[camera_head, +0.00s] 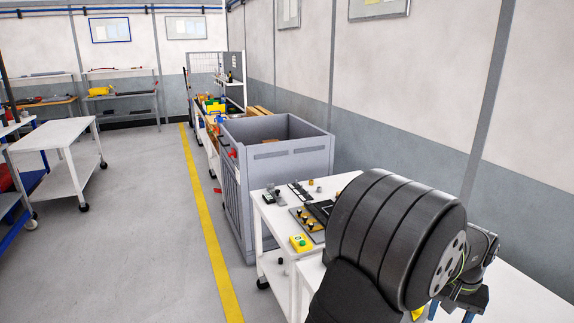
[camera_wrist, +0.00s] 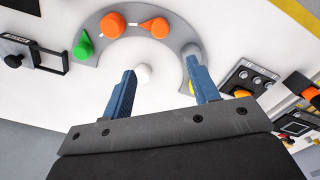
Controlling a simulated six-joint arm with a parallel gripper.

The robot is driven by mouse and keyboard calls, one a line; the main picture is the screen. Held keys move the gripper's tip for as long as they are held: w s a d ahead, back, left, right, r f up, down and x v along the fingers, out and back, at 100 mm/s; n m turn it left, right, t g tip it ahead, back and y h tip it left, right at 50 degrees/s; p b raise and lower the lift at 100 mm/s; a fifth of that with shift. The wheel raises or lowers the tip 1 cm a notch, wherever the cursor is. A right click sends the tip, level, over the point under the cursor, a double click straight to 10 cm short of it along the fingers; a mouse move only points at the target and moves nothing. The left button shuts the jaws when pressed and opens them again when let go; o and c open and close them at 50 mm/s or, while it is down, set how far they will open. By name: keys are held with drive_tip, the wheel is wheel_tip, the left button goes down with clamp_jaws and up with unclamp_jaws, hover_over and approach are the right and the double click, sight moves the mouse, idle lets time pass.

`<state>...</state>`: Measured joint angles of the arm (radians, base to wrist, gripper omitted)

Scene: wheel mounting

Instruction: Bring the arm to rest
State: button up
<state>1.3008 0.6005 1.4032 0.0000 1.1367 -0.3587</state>
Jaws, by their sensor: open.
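My gripper (camera_wrist: 162,65) is open in the wrist view, its two blue fingers spread apart with nothing held. A grey curved plate (camera_wrist: 170,22) lies on the white surface below the fingers. It carries a large orange round piece (camera_wrist: 113,25), an orange pointed piece (camera_wrist: 155,27) and a green pointed piece (camera_wrist: 84,47). A small white round piece (camera_wrist: 143,73) shows between the fingers; I cannot tell its height or whether a finger touches it. In the head view my gripper (camera_head: 459,303) is low at the right, partly hidden behind my dark arm.
A white table (camera_head: 271,214) with a yellow button box (camera_head: 301,243) stands beside my arm. A tall grey bin (camera_head: 290,150) is behind it, near the right wall. The floor left of the yellow line (camera_head: 212,240) is clear up to a white cart (camera_head: 62,135).

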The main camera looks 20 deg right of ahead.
wheel_tip(320, 180, down, 16)
drive_tip(key=shift+f, duration=0.2)
drive_tip(key=m, duration=0.3)
drive_tip(key=shift+m, duration=0.4)
drive_tip(key=m, duration=0.3)
drive_tip(key=shift+m, duration=0.4)
drive_tip(key=shift+r+m, duration=0.3)
drive_tip(key=shift+r, duration=0.05)
wheel_tip(320, 180, up, 8)
drive_tip(key=shift+f, duration=0.1)
idle(2.0)
